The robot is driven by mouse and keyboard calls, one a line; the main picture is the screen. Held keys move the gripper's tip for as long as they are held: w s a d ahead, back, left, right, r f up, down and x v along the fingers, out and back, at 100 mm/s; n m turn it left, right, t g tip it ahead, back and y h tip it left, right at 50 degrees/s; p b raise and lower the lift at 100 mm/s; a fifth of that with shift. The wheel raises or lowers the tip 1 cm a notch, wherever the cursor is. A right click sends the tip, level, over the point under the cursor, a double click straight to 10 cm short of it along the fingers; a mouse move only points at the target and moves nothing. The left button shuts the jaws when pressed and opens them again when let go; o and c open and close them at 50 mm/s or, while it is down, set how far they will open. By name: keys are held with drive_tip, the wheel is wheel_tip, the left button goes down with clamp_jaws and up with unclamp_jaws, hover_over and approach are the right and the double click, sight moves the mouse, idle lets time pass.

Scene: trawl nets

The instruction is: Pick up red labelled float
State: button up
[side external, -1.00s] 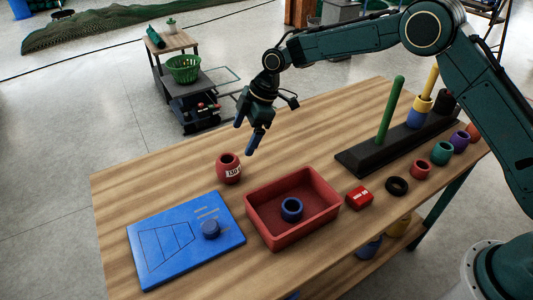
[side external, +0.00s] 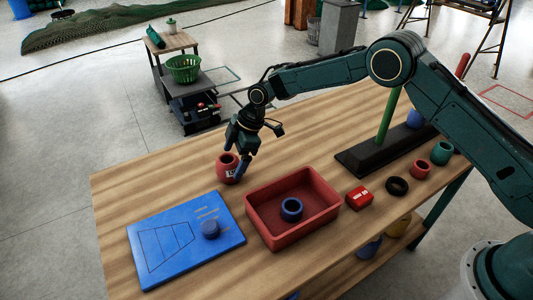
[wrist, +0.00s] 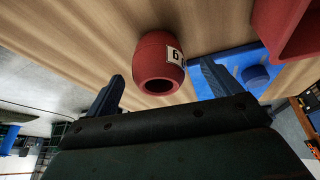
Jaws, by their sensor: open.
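The red float (side external: 226,172) stands upright on the wooden table, left of the red tray. It is barrel-shaped with a hole in its top and a white label on its side. In the wrist view the red float (wrist: 160,60) shows its dark hole and a white label with a dark mark, ahead of and between the two fingers. My gripper (side external: 232,168) is open, pointing down at the float, with one blue finger in front of part of its label. The gripper in the wrist view (wrist: 163,85) holds nothing. I cannot tell whether a finger touches the float.
A red tray (side external: 252,215) holding a blue ring (side external: 291,209) stands right of the float. A blue board (side external: 160,262) with a round blue knob lies in front. A red box (side external: 359,196), a black ring (side external: 397,186) and a black peg rack (side external: 360,160) are further right.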

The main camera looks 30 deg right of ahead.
drive_tip(key=shift+f, duration=0.1)
drive_tip(key=shift+x, duration=2.5)
drive_tip(key=shift+w+a, duration=0.1)
drive_tip(key=c, duration=1.1)
drive_tip(key=shift+r, duration=0.2)
wheel_tip(320, 180, up, 20)
drive_tip(key=shift+f, duration=0.1)
